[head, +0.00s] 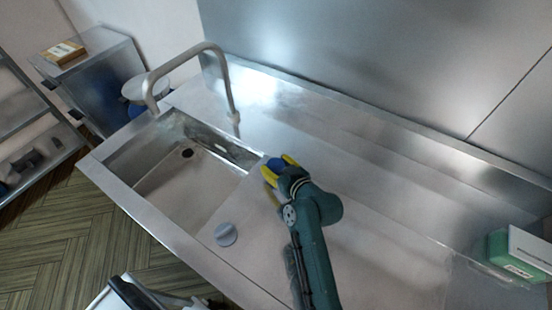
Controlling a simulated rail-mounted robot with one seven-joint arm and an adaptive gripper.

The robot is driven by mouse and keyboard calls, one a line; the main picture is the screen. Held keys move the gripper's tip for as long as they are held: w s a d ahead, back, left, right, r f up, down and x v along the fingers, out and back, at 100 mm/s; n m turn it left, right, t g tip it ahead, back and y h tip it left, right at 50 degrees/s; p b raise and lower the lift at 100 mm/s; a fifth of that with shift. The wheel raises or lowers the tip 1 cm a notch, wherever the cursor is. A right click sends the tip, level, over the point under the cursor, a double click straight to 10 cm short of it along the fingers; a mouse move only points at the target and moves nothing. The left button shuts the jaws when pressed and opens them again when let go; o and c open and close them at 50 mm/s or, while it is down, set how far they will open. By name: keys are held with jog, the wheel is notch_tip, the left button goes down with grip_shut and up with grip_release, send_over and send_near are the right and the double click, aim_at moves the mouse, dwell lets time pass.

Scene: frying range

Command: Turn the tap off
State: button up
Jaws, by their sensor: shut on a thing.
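My gripper (279,168), with yellow fingers, is low over the counter just right of the basin. It is shut on a small round blue knob (275,164), which the fingers partly hide. A second round knob, grey (226,235), sits on the counter near the front edge, apart from my gripper.
The steel counter (390,210) is clear to the right of my arm, up to a green and white box (515,252) at the far right. A steel wall (390,60) stands behind. A cabinet with a small box (62,52) is at the left.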

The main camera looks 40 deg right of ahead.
jog(key=shift+r+m+g+h+p, duration=0.1)
jog(key=shift+m+g+h+p, duration=0.2)
jog(key=shift+m+h+p, duration=0.7)
jog(key=o, duration=1.2)
jog(key=v, duration=1.2)
jog(key=shift+a, duration=0.15)
jog(key=shift+w, duration=0.1)
